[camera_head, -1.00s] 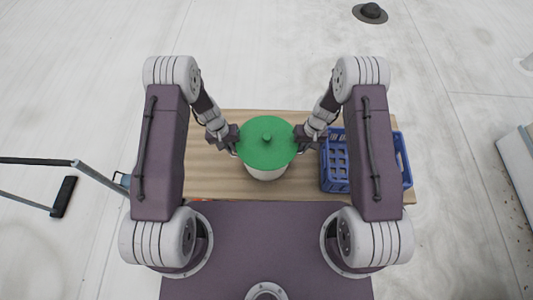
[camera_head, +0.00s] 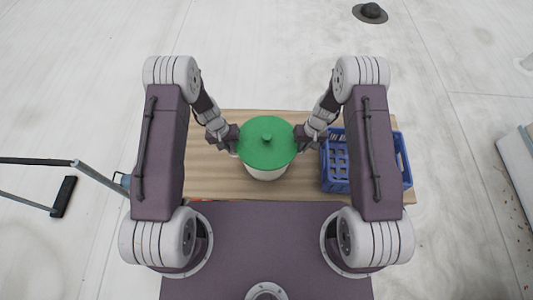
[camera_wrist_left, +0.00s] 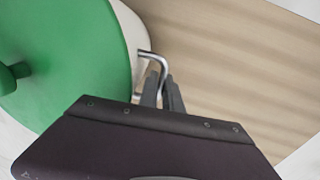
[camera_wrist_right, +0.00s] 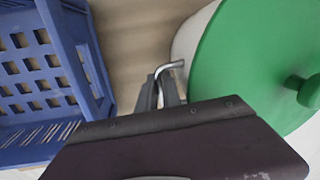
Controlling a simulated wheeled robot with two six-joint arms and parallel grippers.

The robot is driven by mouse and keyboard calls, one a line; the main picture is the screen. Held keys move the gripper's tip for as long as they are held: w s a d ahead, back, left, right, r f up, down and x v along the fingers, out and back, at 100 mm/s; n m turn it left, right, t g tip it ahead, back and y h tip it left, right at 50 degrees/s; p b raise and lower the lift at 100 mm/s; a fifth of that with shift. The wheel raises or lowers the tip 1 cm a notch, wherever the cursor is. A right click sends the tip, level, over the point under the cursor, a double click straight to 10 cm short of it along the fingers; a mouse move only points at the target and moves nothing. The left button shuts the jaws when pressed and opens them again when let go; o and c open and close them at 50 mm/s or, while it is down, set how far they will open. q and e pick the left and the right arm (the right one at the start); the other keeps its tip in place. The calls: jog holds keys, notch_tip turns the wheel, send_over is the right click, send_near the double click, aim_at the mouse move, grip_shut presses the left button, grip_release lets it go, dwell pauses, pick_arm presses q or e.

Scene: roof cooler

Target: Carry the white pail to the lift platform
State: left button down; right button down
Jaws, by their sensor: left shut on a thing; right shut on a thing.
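The white pail (camera_head: 267,174) with a green lid (camera_head: 267,143) is upright over the wooden table, between my two grippers. The lid has a round green knob on top. My left gripper (camera_head: 233,145) is shut on a bent metal handle (camera_wrist_left: 150,55) on the pail's left side. My right gripper (camera_head: 300,144) is shut on the matching metal handle (camera_wrist_right: 172,66) on the right side. I cannot tell whether the pail's base touches the table. No lift platform can be made out.
A blue crate (camera_head: 336,184) stands on the wooden table (camera_head: 215,180), right of the pail, partly behind my right arm. A long-handled tool (camera_head: 64,196) lies at the left. A dark roof vent (camera_head: 370,13) is at the top right. The pale roof beyond the table is mostly clear.

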pick_arm(q)
jog(key=shift+r, duration=0.1)
pick_arm(e)
jog(key=shift+r, duration=0.1)
dwell(0.4)
